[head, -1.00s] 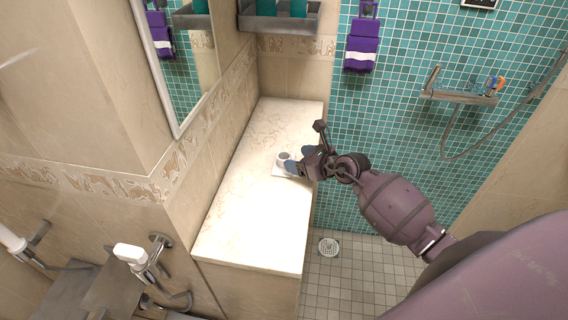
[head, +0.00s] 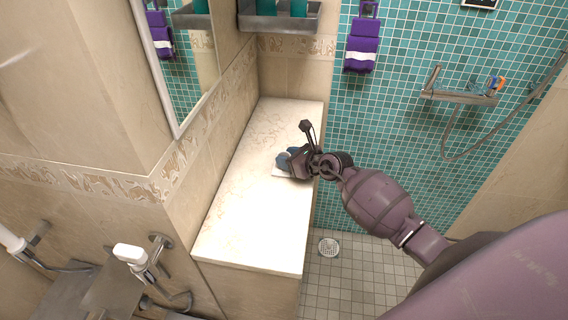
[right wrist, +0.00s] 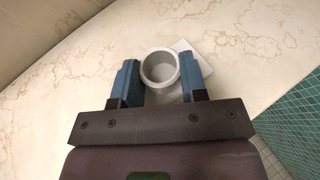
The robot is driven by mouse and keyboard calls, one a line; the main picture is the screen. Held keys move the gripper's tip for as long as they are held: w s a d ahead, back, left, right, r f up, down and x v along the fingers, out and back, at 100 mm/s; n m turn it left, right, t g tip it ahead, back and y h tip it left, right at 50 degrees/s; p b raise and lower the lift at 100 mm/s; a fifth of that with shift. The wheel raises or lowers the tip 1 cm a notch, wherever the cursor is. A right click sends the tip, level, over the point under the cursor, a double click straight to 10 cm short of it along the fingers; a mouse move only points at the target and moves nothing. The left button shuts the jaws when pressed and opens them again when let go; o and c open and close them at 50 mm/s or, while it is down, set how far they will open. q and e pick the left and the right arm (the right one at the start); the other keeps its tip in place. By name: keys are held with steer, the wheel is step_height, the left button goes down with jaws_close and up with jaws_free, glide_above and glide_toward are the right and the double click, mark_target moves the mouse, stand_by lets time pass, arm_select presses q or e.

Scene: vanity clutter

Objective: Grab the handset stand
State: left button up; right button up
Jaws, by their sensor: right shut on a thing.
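The handset stand (head: 281,173), a white piece with a round hollow cup and a flat square base, is on the pale marble bench top. In the head view my right gripper (head: 287,161) hides most of it, and only part of the base shows. In the right wrist view the cup of the stand (right wrist: 160,68) sits between the two blue fingers of my right gripper (right wrist: 159,72), which is shut on it. The base shows behind the cup, close to the bench surface. My left gripper is not in view.
The marble bench (head: 240,215) is otherwise clear. A tiled wall and mirror (head: 185,65) border it on the left. A grey shelf (head: 280,22) with teal containers hangs above its far end. Purple towels (head: 362,45) and a wall-mounted shower bar (head: 458,97) are on the teal wall.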

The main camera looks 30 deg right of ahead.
steer(key=shift+c, duration=0.7)
steer(key=shift+r, duration=0.15)
